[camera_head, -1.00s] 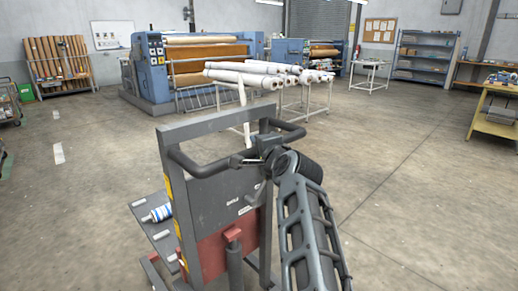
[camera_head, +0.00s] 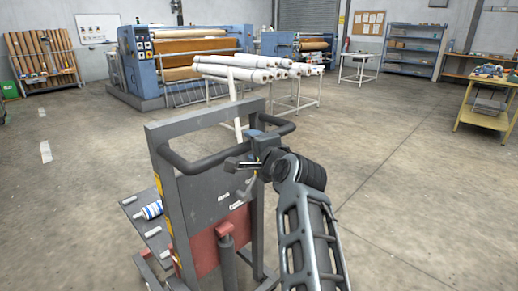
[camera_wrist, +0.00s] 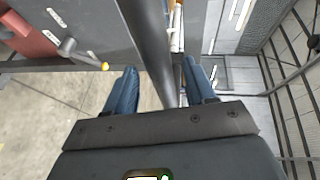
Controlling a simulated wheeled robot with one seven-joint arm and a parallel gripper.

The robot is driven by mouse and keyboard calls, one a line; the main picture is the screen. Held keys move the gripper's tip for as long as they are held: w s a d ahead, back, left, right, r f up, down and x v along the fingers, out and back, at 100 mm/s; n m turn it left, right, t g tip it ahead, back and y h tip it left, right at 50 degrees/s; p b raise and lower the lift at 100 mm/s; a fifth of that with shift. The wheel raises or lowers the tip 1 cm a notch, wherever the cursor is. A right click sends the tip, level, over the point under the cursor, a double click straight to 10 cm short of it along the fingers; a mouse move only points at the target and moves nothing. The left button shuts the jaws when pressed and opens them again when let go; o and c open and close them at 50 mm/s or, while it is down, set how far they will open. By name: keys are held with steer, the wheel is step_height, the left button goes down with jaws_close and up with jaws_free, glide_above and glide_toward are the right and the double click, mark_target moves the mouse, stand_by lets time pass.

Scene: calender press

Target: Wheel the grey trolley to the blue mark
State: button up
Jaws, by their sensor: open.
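The grey trolley (camera_head: 205,200) stands in front of me, with a grey upright panel, a tubular handle and a red lower part. A low deck on its left side carries a blue-and-white roll (camera_head: 151,211). My gripper (camera_head: 247,162) is at the right part of the handle. In the wrist view, the dark handle tube (camera_wrist: 150,45) runs between the two open blue fingers of my gripper (camera_wrist: 160,85). Contact between fingers and tube cannot be told. No blue mark is visible in the current views.
A stand of white rolls (camera_head: 255,72) stands beyond the trolley, before the blue calender press (camera_head: 140,60). A yellow table (camera_head: 483,112) is at the right and a blue shelf (camera_head: 412,50) at the back. The floor right of the trolley (camera_head: 400,170) is open.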

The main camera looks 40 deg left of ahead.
steer(key=shift+v, duration=1.8)
steer(key=d+f+t+h, duration=0.2)
steer(key=d+f, duration=0.8)
steer(key=d, duration=0.1)
steer(key=s+d+f+t+h, duration=0.1)
steer(key=s+d+f+h, duration=0.15)
steer(key=d+f, duration=0.45)
steer(key=s+d+f+t+h, duration=0.1)
steer(key=s+d+f+t, duration=0.2)
steer(key=d, duration=0.8)
steer(key=s+d+f+h, duration=0.2)
steer(key=s+d+f, duration=0.25)
steer(key=d, duration=0.45)
steer(key=s+d+r+n+t+h, duration=0.1)
steer(key=s+d+r+h, duration=0.1)
steer(key=s+d, duration=0.8)
steer(key=s+d+r+n+t+h, duration=0.1)
steer(key=s+d+r+h, duration=0.2)
steer(key=s+d, duration=0.7)
steer(key=s, duration=0.5)
steer(key=shift+n, duration=0.3)
steer(key=s+r, duration=0.2)
steer(key=s+d+r+n+h, duration=0.1)
steer(key=s+r, duration=0.1)
steer(key=s+d+r+h, duration=0.1)
steer(key=s+r, duration=0.1)
steer(key=r, duration=0.1)
steer(key=shift+s, duration=0.25)
